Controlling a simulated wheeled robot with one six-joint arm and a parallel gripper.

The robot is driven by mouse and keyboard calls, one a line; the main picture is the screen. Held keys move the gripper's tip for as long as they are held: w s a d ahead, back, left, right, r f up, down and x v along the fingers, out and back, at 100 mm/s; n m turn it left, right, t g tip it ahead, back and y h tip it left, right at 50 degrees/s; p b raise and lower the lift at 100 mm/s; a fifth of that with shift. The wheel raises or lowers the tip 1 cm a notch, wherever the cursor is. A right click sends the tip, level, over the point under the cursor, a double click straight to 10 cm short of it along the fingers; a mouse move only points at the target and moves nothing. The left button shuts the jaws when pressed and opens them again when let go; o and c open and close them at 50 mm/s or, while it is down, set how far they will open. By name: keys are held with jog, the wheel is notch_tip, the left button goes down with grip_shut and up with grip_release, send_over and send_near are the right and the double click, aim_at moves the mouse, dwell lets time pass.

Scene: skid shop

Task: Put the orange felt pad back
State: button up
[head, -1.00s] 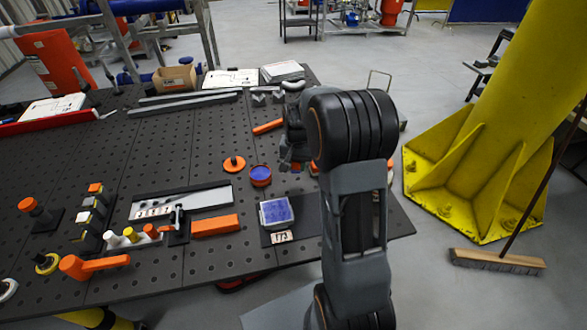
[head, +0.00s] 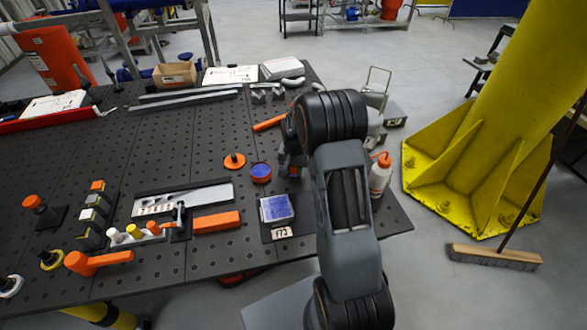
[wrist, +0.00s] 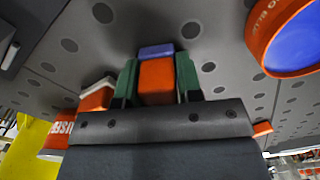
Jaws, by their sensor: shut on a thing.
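My gripper (wrist: 158,72) is shut on an orange block (wrist: 156,86) with a violet-blue face at its far end; I take it for the orange felt pad. The green finger pads press its two sides. In the head view my gripper (head: 290,160) is over the table, right of the round tin, and my arm hides most of it and what it holds. A small tray with a blue top and a label (head: 282,232) sits on a dark plate in front of it. I cannot tell which place belongs to the pad.
The orange tin with blue inside (head: 260,173) stands close by and shows in the wrist view (wrist: 288,40). An orange-and-white block (wrist: 97,96) is left of the gripper there. An orange-capped bottle (head: 380,175) stands at the table's right edge. An orange disc (head: 234,160) lies left of the tin.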

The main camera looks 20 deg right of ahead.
jog(key=shift+f, duration=0.2)
jog(key=o, duration=0.9)
notch_tip(320, 180, up, 12)
jog(key=shift+f+b, duration=0.2)
jog(key=shift+b, duration=0.5)
jog(key=s+a+r+n+t, duration=0.1)
jog(key=s+a+r+n, duration=0.1)
jog(key=s+a+r, duration=0.3)
jog(key=s+a+r+n+t, duration=0.1)
jog(key=s+a+r+n, duration=0.1)
jog(key=s+r, duration=0.35)
jog(key=s+a+f+n+t, duration=0.2)
jog(key=s+a, duration=0.1)
jog(key=s, duration=0.8)
jog(key=shift+s+a+f+n, duration=0.2)
jog(key=shift+a+n, duration=0.1)
jog(key=shift+n, duration=0.1)
